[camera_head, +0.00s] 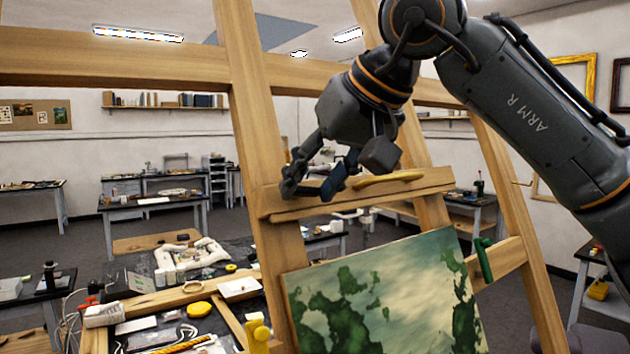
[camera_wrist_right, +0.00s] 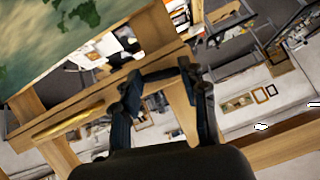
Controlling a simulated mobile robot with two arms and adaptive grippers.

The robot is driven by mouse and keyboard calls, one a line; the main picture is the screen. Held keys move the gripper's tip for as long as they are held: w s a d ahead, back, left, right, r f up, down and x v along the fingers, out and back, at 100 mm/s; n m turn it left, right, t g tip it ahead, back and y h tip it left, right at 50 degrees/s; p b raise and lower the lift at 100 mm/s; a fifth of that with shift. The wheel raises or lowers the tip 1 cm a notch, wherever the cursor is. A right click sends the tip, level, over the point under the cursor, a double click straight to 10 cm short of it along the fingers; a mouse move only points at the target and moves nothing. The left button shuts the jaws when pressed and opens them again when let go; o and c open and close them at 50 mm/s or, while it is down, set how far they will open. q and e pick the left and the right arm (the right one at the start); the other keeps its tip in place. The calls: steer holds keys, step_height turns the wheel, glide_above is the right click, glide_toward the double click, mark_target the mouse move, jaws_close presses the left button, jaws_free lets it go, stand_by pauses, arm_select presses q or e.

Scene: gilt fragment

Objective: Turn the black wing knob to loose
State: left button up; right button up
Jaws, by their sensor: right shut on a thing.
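My right gripper (camera_head: 309,188) reaches down from the upper right to the left end of the easel's wooden crossbar (camera_head: 430,182). Its fingers are closed on the black wing knob, which shows as a dark piece between the fingertips in the right wrist view (camera_wrist_right: 161,73). The dark fingers hide most of the knob, so its turn angle cannot be made out. My left gripper is in neither view.
A gilt fragment (camera_head: 388,179) lies on the crossbar, right of the gripper. A green landscape painting (camera_head: 385,300) leans below it. A cluttered bench (camera_head: 140,300) is at lower left.

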steer(key=shift+a+n+t+h, duration=0.1)
steer(key=shift+n+t+h, duration=0.25)
steer(key=shift+n, duration=0.45)
steer(key=o, duration=1.1)
steer(key=shift+o, duration=0.2)
steer(key=v, duration=1.2)
steer(key=shift+a, duration=0.1)
